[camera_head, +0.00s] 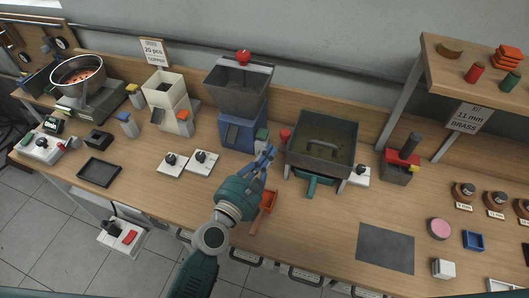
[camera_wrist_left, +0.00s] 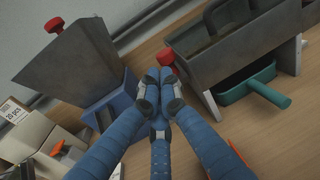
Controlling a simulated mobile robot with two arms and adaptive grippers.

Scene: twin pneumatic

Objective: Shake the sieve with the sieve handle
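The sieve (camera_head: 321,138) is a grey box with a dark inside, standing on legs right of the middle of the bench. Its near wall also shows in the left wrist view (camera_wrist_left: 238,58). A red knob (camera_head: 285,134) sticks out at the sieve's left side; I take it for the sieve handle. It also shows just beyond my fingertips in the left wrist view (camera_wrist_left: 166,56). My left gripper (camera_head: 267,150) is left of and nearer than the knob, apart from it in the head view. Its blue fingers (camera_wrist_left: 159,76) meet at the tips and hold nothing visible. My right gripper is out of view.
A grey hopper on a blue base (camera_head: 238,95) stands left of my left gripper. A green tray with a handle (camera_head: 318,182) sits under the sieve. An orange scoop (camera_head: 268,200) lies beside my left arm. A small white switch box (camera_head: 360,175) stands right of the sieve.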

